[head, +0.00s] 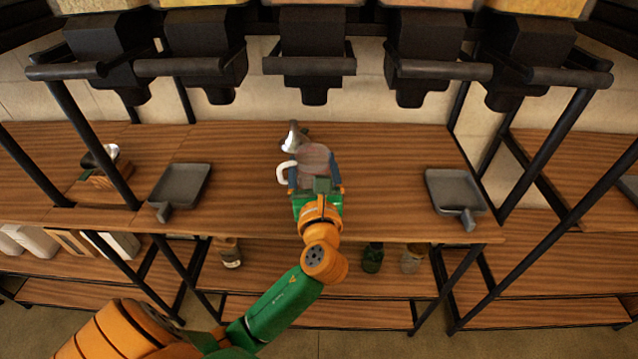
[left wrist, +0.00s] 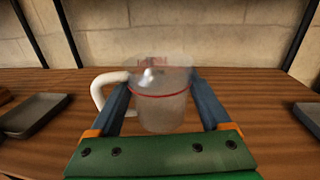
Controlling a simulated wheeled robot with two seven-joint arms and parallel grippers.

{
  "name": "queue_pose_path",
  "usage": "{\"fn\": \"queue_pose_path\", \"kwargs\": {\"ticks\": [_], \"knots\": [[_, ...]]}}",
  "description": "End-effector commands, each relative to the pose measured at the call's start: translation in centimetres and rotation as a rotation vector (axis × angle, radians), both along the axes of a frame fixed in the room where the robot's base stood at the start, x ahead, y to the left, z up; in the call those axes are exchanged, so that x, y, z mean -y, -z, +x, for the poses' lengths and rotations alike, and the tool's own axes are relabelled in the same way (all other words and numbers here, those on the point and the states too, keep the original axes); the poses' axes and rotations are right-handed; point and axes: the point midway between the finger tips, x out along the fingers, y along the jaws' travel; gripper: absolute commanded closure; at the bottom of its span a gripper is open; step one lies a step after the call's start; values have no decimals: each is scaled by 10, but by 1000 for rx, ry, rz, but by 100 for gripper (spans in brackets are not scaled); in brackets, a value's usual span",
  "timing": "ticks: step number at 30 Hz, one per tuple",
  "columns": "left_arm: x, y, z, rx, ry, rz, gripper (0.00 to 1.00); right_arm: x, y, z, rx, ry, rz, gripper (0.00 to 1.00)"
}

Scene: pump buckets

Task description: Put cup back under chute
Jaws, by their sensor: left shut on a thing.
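A clear measuring cup (head: 313,158) with red markings and a white handle stands upright at the middle of the wooden shelf, below the middle black chute (head: 310,68). My left gripper (head: 315,182) is shut on the cup, one finger on each side. In the left wrist view the cup (left wrist: 160,108) sits between the blue-grey fingers of the gripper (left wrist: 162,100), its handle to the left. I cannot tell whether the cup's base touches the shelf. A shiny metal scoop (head: 293,137) shows just behind the cup. My right gripper is not in view.
Grey square pans lie on the shelf (head: 240,150) at left (head: 181,184) and right (head: 453,188). Black chutes hang in a row overhead. Slanted black posts stand at both sides. Jars (head: 372,257) sit on the lower shelf. The shelf between the pans and the cup is clear.

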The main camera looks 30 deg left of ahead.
Motion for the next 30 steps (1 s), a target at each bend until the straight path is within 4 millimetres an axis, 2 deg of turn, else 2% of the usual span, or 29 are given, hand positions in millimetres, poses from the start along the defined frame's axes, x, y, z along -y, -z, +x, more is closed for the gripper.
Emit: {"fn": "queue_pose_path", "kwargs": {"ticks": [1,8,12,23,24,26,30], "knots": [[-5,19,8,-5,-2,4,82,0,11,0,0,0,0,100],[-17,49,32,-2,-1,1,82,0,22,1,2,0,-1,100],[-17,75,32,-4,1,0,82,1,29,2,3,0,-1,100],[-16,79,32,-2,2,1,82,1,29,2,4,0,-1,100],[-16,80,32,-1,2,0,16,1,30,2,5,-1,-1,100],[-16,79,32,-1,2,0,0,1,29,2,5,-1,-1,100],[-16,79,32,-1,2,0,0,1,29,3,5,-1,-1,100]]}}
